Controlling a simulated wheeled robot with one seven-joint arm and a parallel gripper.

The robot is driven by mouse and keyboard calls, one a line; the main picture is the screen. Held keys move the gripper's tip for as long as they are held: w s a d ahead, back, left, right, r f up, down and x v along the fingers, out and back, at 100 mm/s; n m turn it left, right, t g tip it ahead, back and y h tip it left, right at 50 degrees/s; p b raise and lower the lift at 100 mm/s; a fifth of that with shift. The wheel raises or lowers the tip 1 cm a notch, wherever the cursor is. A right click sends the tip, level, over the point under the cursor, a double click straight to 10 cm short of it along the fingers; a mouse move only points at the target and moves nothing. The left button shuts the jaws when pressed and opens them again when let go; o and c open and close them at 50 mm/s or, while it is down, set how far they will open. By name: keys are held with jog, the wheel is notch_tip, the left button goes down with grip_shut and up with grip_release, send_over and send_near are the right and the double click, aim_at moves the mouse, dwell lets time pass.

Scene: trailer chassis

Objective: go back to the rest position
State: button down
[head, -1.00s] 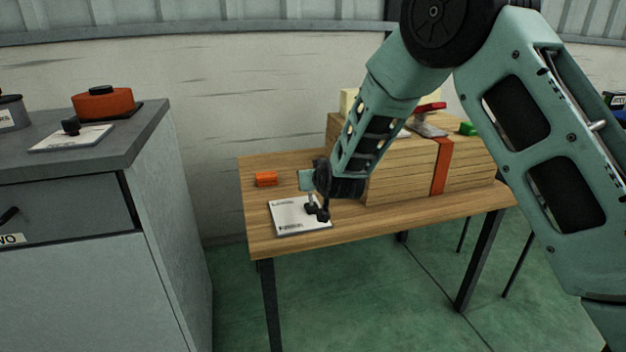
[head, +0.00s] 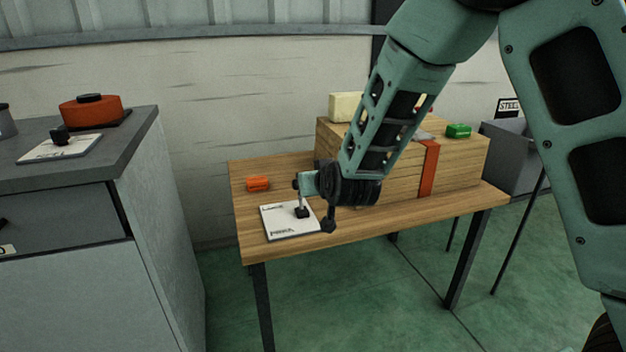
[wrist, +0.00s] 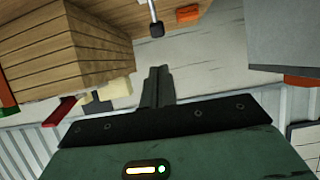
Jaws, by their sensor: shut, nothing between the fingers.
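My gripper (head: 328,226) hangs at the end of my teal arm, over the right edge of the white card on the wooden table. It is empty. In the wrist view its dark fingers (wrist: 158,82) are together, with nothing between them. My arm reaches in from the upper right and hides part of the wooden crate. The wrist picture is upside down, with the wall low in it. A thin rod with a dark end (wrist: 156,29) shows near its top edge.
The wooden table (head: 258,235) bears a white card (head: 275,222), an orange block (head: 258,183) and a wooden crate (head: 465,165) with an orange-red strap. A green block (head: 458,130) is on the crate. A grey cabinet (head: 175,220) stands left; a grey bin (head: 515,158) is behind right.

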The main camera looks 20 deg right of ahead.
jog(key=shift+a, duration=0.1)
jog(key=s+a+n+g+y, duration=0.2)
jog(key=s+a+g, duration=0.25)
jog(key=s, duration=0.45)
jog(key=s+a+n+g+y, duration=0.25)
jog(key=s+a, duration=0.35)
jog(key=s, duration=0.4)
jog(key=s+d+n+g+h, duration=0.2)
jog(key=s+g, duration=0.1)
jog(key=s, duration=0.6)
jog(key=s+d+n+g+h, duration=0.1)
jog(key=s+g+h, duration=0.15)
jog(key=s, duration=0.75)
notch_tip(320, 180, up, 22)
jog(key=d+p, duration=0.1)
jog(key=p, duration=2.1)
jog(key=shift+s+y, duration=0.25)
jog(key=shift+y, duration=0.05)
jog(key=shift+f+g, duration=0.1)
jog(key=shift+g, duration=0.15)
